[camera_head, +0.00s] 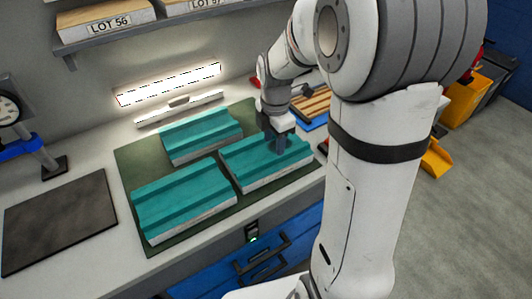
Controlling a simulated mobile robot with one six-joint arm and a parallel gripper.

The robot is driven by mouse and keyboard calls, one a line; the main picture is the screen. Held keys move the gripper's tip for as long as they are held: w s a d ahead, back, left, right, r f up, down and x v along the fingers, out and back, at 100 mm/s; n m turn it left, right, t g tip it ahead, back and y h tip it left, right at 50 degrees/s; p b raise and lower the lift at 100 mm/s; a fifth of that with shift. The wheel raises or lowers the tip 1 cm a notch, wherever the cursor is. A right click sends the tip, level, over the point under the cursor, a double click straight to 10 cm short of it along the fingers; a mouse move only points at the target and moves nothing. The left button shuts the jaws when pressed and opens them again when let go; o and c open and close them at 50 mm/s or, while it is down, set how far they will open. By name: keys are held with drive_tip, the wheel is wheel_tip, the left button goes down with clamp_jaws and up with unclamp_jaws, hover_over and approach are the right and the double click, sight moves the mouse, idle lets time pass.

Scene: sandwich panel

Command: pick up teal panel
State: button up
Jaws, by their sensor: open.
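Three teal panels with white sides lie on a dark green mat (140,168) on the workbench. One panel (184,204) is at the front left, one (201,133) at the back, and one (250,168) at the right. My gripper (278,147) points down at the right panel, with its fingers at the raised rib on that panel's top. The gripper is open. The fingertips are small and partly merged with the panel, so I cannot tell whether they touch it. The right panel lies flat.
A black flat plate (60,220) lies on the bench at left, near a gauge stand (50,165). A wooden slatted piece (314,101) on blue is behind my gripper. A shelf with boxes (106,22) hangs above a lit lamp (168,84). Blue drawers (205,282) are below.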

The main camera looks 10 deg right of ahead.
sight(274, 157)
wheel_tip(274, 157, down, 5)
drive_tip(key=shift+d, duration=0.1)
drive_tip(key=shift+c, duration=0.5)
clamp_jaws()
idle(0.3)
